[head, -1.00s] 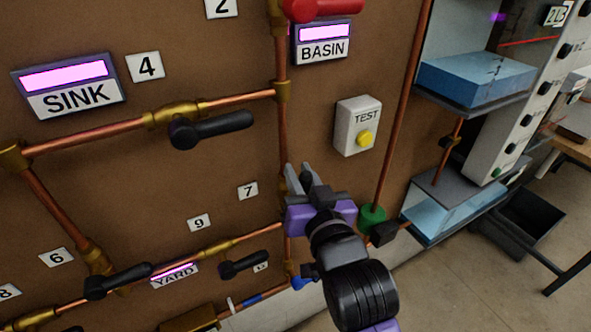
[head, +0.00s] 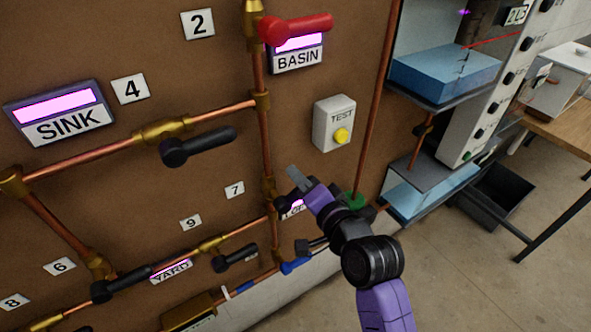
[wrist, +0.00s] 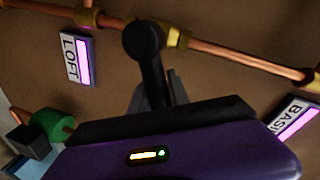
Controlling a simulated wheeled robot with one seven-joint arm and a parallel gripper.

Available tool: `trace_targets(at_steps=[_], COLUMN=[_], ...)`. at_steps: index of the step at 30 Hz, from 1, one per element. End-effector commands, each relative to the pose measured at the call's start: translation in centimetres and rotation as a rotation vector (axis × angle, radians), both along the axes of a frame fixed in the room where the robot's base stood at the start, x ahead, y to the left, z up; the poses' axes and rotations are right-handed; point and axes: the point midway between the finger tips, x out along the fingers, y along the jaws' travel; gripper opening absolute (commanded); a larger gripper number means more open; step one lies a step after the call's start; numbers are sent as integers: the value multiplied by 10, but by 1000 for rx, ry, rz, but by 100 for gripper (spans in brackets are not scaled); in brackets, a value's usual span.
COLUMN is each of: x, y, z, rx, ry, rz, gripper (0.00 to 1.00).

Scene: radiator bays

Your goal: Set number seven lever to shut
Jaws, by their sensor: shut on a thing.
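The number seven plate (head: 235,190) is a white tag left of the vertical copper pipe in the head view. Beside it on that pipe is a brass valve (head: 268,188); in the head view its lever is hidden behind my gripper (head: 296,178). The wrist view shows the black lever (wrist: 143,40), its round hub over the pipe and its handle standing out across the pipe. My gripper (wrist: 157,92) is shut on the handle, a grey finger on each side. The handle's far end is hidden by the gripper body.
A LOFT sign (wrist: 76,58) is lit beside the lever. The TEST box (head: 334,124) with a yellow button is up and right of my gripper. A red lever (head: 295,28) is above, a black lever (head: 198,147) left, and a green fitting (head: 354,201) lower right.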

Motion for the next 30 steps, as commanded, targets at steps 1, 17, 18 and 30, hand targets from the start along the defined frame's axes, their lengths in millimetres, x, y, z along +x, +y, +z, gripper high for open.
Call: trace_targets(at_steps=[1,17,18,30], x=[1,2,2,2], y=[-1,-4,-4,-3], z=[-3,-26,-27,-31], rx=[36,331,343,388], ry=[29,228,236,266], rz=[-1,-1,-1,0], gripper=[0,0,0,0])
